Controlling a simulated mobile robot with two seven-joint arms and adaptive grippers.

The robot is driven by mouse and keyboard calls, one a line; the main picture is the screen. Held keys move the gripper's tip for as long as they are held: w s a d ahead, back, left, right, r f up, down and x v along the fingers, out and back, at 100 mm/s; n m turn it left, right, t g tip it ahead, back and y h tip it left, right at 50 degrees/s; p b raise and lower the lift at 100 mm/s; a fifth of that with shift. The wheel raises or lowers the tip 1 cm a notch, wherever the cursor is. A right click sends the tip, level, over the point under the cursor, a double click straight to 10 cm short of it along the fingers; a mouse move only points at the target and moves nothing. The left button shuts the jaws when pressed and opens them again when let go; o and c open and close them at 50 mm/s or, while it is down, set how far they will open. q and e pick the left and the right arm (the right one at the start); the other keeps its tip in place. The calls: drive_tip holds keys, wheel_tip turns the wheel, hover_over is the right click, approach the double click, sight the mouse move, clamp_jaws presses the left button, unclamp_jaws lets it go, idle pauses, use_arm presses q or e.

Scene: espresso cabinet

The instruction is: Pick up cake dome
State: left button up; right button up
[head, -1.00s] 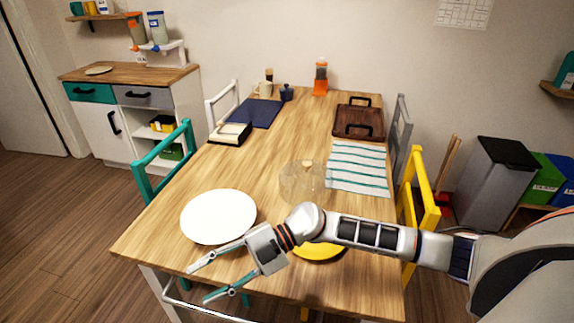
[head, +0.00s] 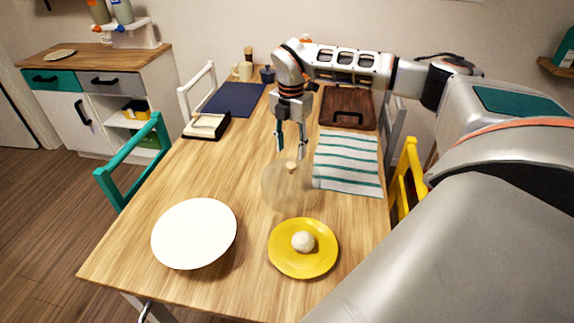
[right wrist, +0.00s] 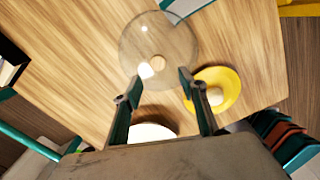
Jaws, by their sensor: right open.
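The cake dome (head: 288,188) is clear, with a small wooden knob on top, and stands on the wooden table in the middle of the head view. It also shows in the right wrist view (right wrist: 160,52), knob facing the camera. My right gripper (head: 291,152) points down, open and empty, above and just behind the dome's knob. In the right wrist view its two fingers (right wrist: 160,88) are apart, with the knob showing beyond their tips. I see no contact with the knob. My left gripper is not in view.
A yellow plate (head: 303,265) with a pale ball (head: 302,242) lies in front of the dome, and a white plate (head: 194,234) to its left. A striped cloth (head: 348,163) lies to its right. A brown tray (head: 350,112) stands behind.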

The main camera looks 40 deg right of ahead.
sight(291, 165)
drive_tip(key=shift+s+f, duration=0.1)
drive_tip(key=shift+f, duration=0.5)
drive_tip(key=shift+w+d+f, duration=0.15)
drive_tip(key=shift+w+f, duration=0.05)
drive_tip(key=shift+f, duration=1.2)
drive_tip(key=shift+w+d+f, duration=0.15)
drive_tip(key=shift+f, duration=1.2)
clamp_jaws()
